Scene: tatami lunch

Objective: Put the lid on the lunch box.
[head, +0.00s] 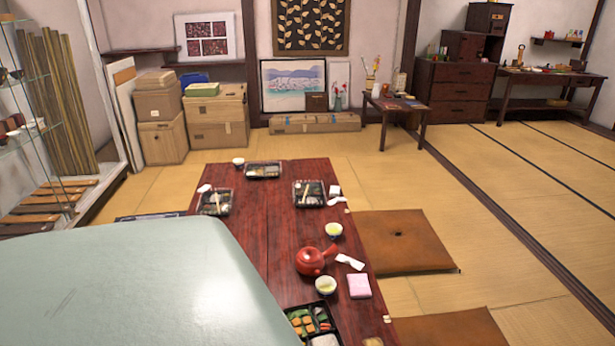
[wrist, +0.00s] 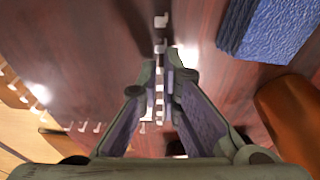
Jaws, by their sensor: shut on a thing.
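In the head view an open black lunch box (head: 311,335) with colourful food and rice sits at the near part of the dark red table, cut off by the bottom edge and partly covered by my own pale green body. In the wrist view my gripper (wrist: 163,68) is shut on a thin, see-through thing, which looks like the lid (wrist: 160,47), seen by its row of small pale marks between and beyond the fingertips. Its full outline is hard to make out over dark red wood. My gripper and the lid do not show in the head view.
The red teapot (head: 309,261), tea cups (head: 333,230) and a pink cloth (head: 359,286) stand near the lunch box. Several other lunch boxes (head: 263,171) are farther along the table (head: 265,225). The wrist view shows a blue textured thing (wrist: 268,28) and a brown-orange thing (wrist: 290,118) at right.

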